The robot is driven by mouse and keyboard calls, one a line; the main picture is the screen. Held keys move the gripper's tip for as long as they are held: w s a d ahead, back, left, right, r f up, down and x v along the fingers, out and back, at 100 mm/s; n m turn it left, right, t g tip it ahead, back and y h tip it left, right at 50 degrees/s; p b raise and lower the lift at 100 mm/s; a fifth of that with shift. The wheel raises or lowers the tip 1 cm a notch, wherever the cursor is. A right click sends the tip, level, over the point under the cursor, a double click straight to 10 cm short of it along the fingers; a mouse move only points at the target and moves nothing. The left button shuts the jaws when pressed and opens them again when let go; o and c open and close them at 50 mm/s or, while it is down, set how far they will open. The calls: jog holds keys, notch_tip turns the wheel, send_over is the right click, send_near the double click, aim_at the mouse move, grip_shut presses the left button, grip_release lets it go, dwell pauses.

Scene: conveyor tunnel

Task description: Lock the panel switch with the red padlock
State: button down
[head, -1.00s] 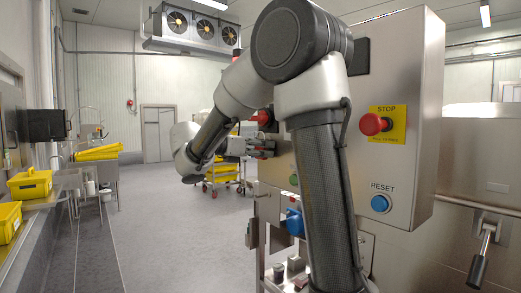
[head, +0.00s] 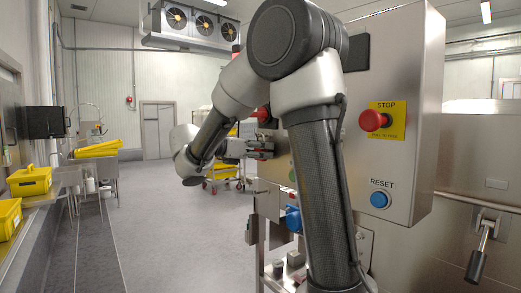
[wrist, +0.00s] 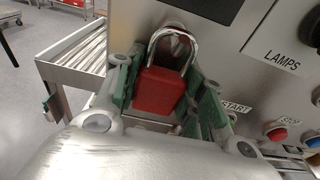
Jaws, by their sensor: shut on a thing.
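My gripper (wrist: 165,92) is shut on the red padlock (wrist: 160,90), its green-lined fingers on either side of the red body. The padlock's steel shackle points up in the wrist view, in front of the grey panel (wrist: 235,75). A shiny steel shape shows inside the shackle; I cannot tell whether the shackle passes through a part of the panel or is shut. A dark round knob (wrist: 312,25) is cut off at the right edge; I cannot tell if it is the panel switch.
The panel has a LAMPS label and red (wrist: 277,132) and blue (wrist: 312,137) buttons below. A roller conveyor (wrist: 75,55) lies left in the wrist view. The steel box carries a red STOP button (head: 373,120) and a blue RESET button (head: 380,199). The left floor is open.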

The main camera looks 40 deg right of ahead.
jog(key=c, duration=0.8)
grip_release()
jog(key=a, duration=0.4)
jog(key=a+r, duration=0.1)
jog(key=a, duration=0.6)
jog(key=shift+s+a+r, duration=0.2)
jog(key=shift+a+r, duration=0.15)
jog(key=shift+a, duration=0.05)
